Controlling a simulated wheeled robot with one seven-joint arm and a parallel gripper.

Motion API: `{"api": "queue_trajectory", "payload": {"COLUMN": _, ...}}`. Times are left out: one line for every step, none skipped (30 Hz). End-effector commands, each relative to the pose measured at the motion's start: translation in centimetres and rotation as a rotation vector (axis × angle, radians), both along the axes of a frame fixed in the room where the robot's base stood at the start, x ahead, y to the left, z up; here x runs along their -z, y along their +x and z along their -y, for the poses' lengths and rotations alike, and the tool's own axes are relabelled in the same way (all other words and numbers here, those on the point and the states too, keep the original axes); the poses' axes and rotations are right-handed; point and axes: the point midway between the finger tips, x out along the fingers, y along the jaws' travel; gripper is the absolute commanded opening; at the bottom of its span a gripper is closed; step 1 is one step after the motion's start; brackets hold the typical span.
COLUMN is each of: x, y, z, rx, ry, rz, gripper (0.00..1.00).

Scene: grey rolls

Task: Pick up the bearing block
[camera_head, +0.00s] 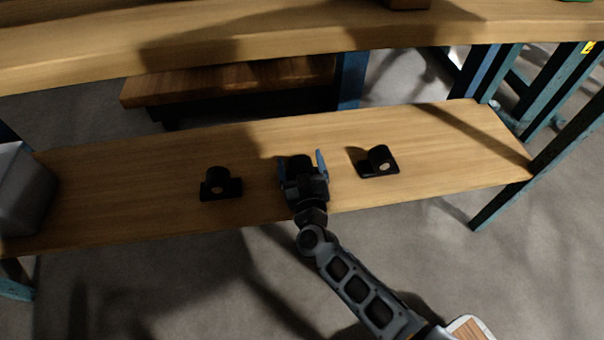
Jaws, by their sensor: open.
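Two black bearing blocks rest upright on the lower wooden shelf (445,150). One bearing block (219,185) is left of my gripper. The other bearing block (378,162) is to the right and slightly farther back.
A grey bin (22,190) stands at the shelf's left end. A wooden upper tabletop (250,35) overhangs behind the shelf. Blue-green table legs (560,150) stand at the right. The shelf's right part is clear.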

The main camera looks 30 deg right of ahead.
Motion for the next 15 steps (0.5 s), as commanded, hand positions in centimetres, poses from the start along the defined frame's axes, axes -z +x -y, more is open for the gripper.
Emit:
{"api": "queue_trajectory", "payload": {"x": -0.03, "y": -0.02, "z": 0.00, "rx": 0.000, "ry": 0.000, "rz": 0.000, "gripper": 0.89}}
{"api": "queue_trajectory", "payload": {"x": -0.03, "y": -0.02, "z": 0.00, "rx": 0.000, "ry": 0.000, "rz": 0.000, "gripper": 0.87}}
{"api": "queue_trajectory", "payload": {"x": -0.03, "y": -0.03, "z": 0.01, "rx": 0.000, "ry": 0.000, "rz": 0.000, "gripper": 0.83}}
{"api": "queue_trajectory", "payload": {"x": -0.03, "y": -0.03, "z": 0.00, "rx": 0.000, "ry": 0.000, "rz": 0.000, "gripper": 0.80}}
{"api": "queue_trajectory", "payload": {"x": -0.03, "y": -0.04, "z": -0.01, "rx": 0.000, "ry": 0.000, "rz": 0.000, "gripper": 0.77}}
{"api": "queue_trajectory", "payload": {"x": -0.03, "y": -0.04, "z": 0.00, "rx": 0.000, "ry": 0.000, "rz": 0.000, "gripper": 0.73}}
{"api": "queue_trajectory", "payload": {"x": -0.03, "y": -0.04, "z": 0.00, "rx": 0.000, "ry": 0.000, "rz": 0.000, "gripper": 0.70}}
{"api": "queue_trajectory", "payload": {"x": -0.03, "y": -0.04, "z": 0.00, "rx": 0.000, "ry": 0.000, "rz": 0.000, "gripper": 0.68}}
{"api": "queue_trajectory", "payload": {"x": -0.03, "y": -0.05, "z": 0.00, "rx": 0.000, "ry": 0.000, "rz": 0.000, "gripper": 0.64}}
{"api": "queue_trajectory", "payload": {"x": -0.03, "y": -0.05, "z": 0.00, "rx": 0.000, "ry": 0.000, "rz": 0.000, "gripper": 0.61}}
{"api": "queue_trajectory", "payload": {"x": -0.03, "y": -0.05, "z": -0.01, "rx": 0.000, "ry": 0.000, "rz": 0.000, "gripper": 0.58}}
{"api": "queue_trajectory", "payload": {"x": -0.03, "y": -0.05, "z": -0.01, "rx": 0.000, "ry": 0.000, "rz": 0.000, "gripper": 0.54}}
{"api": "queue_trajectory", "payload": {"x": -0.03, "y": -0.05, "z": 0.00, "rx": 0.000, "ry": 0.000, "rz": 0.000, "gripper": 0.51}}
{"api": "queue_trajectory", "payload": {"x": -0.03, "y": -0.05, "z": 0.00, "rx": 0.000, "ry": 0.000, "rz": 0.000, "gripper": 0.48}}
{"api": "queue_trajectory", "payload": {"x": -0.02, "y": -0.06, "z": -0.01, "rx": 0.000, "ry": 0.000, "rz": 0.000, "gripper": 0.45}}
